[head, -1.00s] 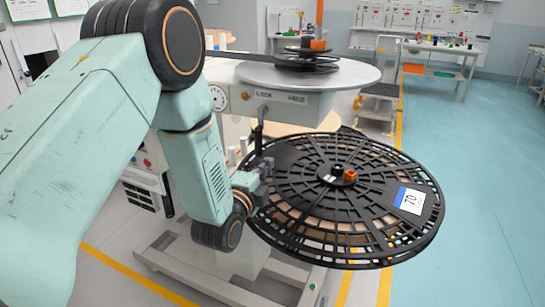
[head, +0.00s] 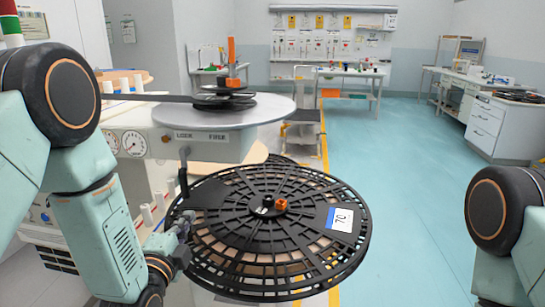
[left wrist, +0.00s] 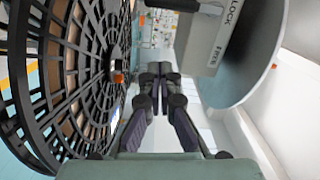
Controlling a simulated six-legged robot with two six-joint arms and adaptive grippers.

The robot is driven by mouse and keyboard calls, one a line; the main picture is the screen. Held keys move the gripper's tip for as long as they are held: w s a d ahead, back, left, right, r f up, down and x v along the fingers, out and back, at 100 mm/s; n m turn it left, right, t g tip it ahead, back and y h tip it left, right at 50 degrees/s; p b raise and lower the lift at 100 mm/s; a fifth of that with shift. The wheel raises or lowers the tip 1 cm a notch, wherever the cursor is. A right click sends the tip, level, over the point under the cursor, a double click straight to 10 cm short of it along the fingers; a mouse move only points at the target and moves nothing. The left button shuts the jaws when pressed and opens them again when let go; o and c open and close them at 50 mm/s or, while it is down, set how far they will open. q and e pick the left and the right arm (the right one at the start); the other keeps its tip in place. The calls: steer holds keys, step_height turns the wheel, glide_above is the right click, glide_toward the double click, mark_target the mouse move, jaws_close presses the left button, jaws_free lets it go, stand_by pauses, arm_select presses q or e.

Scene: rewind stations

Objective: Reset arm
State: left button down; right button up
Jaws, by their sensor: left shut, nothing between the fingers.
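My left gripper (head: 184,226) is at the left edge of the large black slotted reel (head: 290,245) in the head view. In the left wrist view the left gripper (left wrist: 155,78) has its fingers together with nothing between them. The reel also shows in the left wrist view (left wrist: 62,65), beside the fingers on the left; I cannot tell whether they touch. The reel has a label reading 70 (head: 340,219) and an orange knob (head: 281,204) by its hub. Part of my right arm (head: 505,220) shows at the right edge; its gripper is out of view.
A workbench (head: 350,75) and white drawers (head: 495,130) stand farther back. The blue floor (head: 410,150) at right is clear.

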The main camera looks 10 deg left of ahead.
arm_select(q)
steer(key=s+d+f+n+g, duration=0.1)
steer(key=s+f+n+g, duration=0.95)
steer(key=f, duration=0.65)
steer(key=s+f+n+g, duration=0.3)
steer(key=s+f, duration=0.2)
steer(key=s, duration=0.8)
steer(key=s+d+f+n+g, duration=0.1)
steer(key=s+f+n+g, duration=0.2)
steer(key=s, duration=1.1)
step_height(320, 180, down, 2)
steer(key=shift+s+f+g, duration=0.2)
steer(key=shift+f+g, duration=0.05)
steer(key=shift+g, duration=0.4)
steer(key=shift+s, duration=0.15)
